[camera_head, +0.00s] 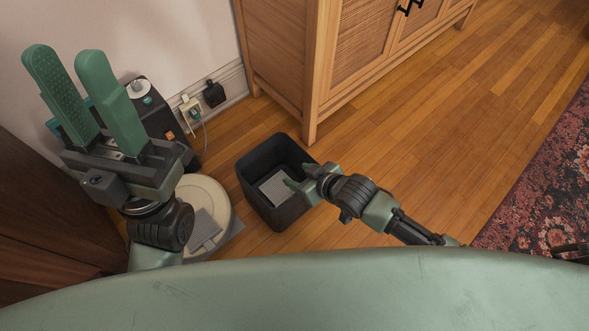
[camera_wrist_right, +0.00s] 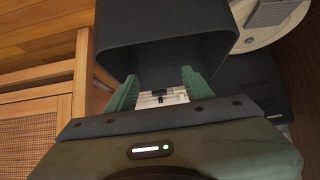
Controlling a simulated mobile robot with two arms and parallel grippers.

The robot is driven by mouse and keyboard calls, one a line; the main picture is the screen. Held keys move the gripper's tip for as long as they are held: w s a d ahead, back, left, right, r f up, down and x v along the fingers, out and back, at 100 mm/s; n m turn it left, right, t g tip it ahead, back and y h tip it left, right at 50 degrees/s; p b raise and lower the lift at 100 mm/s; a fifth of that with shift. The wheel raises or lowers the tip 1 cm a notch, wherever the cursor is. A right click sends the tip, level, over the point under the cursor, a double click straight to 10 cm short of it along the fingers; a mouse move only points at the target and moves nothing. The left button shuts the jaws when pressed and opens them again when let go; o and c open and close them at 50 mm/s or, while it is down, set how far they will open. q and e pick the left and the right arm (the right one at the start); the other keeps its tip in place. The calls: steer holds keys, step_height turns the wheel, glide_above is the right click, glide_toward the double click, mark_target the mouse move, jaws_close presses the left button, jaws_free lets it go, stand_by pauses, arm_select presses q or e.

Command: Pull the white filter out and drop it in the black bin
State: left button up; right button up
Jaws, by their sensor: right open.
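The black bin (camera_head: 263,208) stands open on the floor, and its wall also shows in the right wrist view (camera_wrist_right: 165,28). A pale, ribbed filter (camera_head: 273,187) lies inside the bin, low down; a white part of it shows between the fingers in the right wrist view (camera_wrist_right: 160,96). My right gripper (camera_head: 299,178) is open and empty at the bin's right rim, its fingers pointing into the bin. My left gripper (camera_head: 86,88) is raised at the left with a gap between its fingers and nothing held.
A round cream device (camera_head: 222,196) with a grey panel (camera_head: 203,229) sits on the floor left of the bin. A dark box (camera_head: 158,110) and a wall socket with plugs (camera_head: 190,106) stand behind. A wooden cabinet (camera_head: 277,65) is close behind the bin.

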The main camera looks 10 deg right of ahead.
steer(key=shift+p+v, duration=0.8)
steer(key=shift+v, duration=1.45)
